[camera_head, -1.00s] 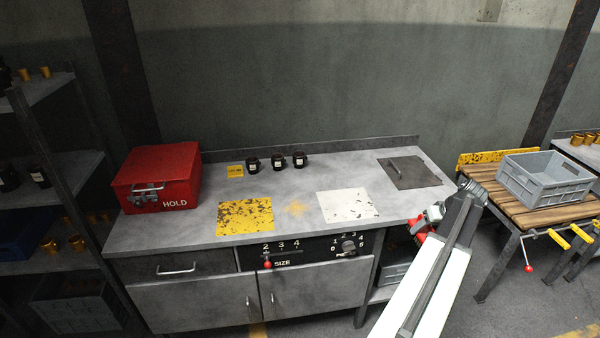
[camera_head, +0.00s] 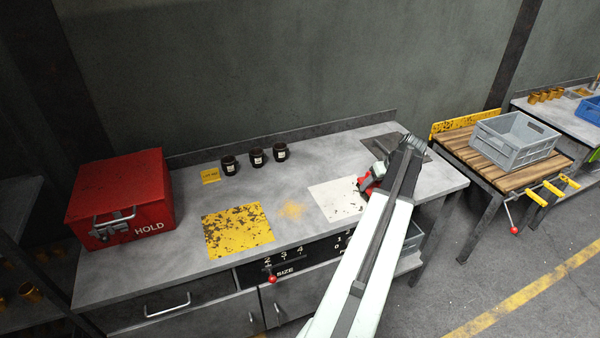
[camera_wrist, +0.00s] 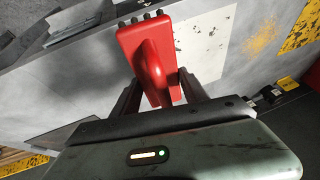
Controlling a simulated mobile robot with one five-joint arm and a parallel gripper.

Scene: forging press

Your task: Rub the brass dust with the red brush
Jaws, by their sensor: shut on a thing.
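The brass dust (camera_head: 292,210) is a small golden patch on the grey bench top, between a worn yellow plate and a worn white plate. It also shows in the wrist view (camera_wrist: 262,38). My gripper (camera_head: 368,181) is over the right part of the white plate, to the right of the dust and apart from it. It is shut on the red brush (camera_wrist: 150,62), whose dark bristle tufts show at one end in the wrist view. In the head view, my arm partly hides the brush and the white plate.
The worn yellow plate (camera_head: 238,230) and white plate (camera_head: 333,199) lie either side of the dust. Several dark cups (camera_head: 255,158) stand behind it. A red HOLD box (camera_head: 122,195) is at the left end. A grey crate (camera_head: 514,139) sits on a slatted table at right.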

